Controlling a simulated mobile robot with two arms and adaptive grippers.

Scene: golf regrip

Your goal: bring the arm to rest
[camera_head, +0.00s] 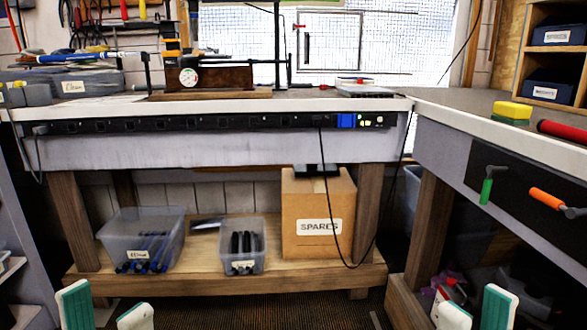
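My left gripper (105,311) shows at the bottom left edge, with two white fingertips and teal pads standing apart and nothing between them. My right gripper (475,311) shows at the bottom right edge, also with its fingertips apart and empty. Both are low, in front of the workbench (230,148), and touch nothing that I can see. The rest of both arms is out of the picture. A club-like rod with a blue part (85,57) lies across the left end of the bench top, partly over a grey bin (92,84).
A lower shelf holds a clear bin of blue grips (170,222), a smaller bin of dark grips (252,228) and a SPARES box (338,190). A side bench (500,140) at right carries a yellow-green sponge (512,113). A black cable (327,200) hangs in front. Open floor lies between the grippers.

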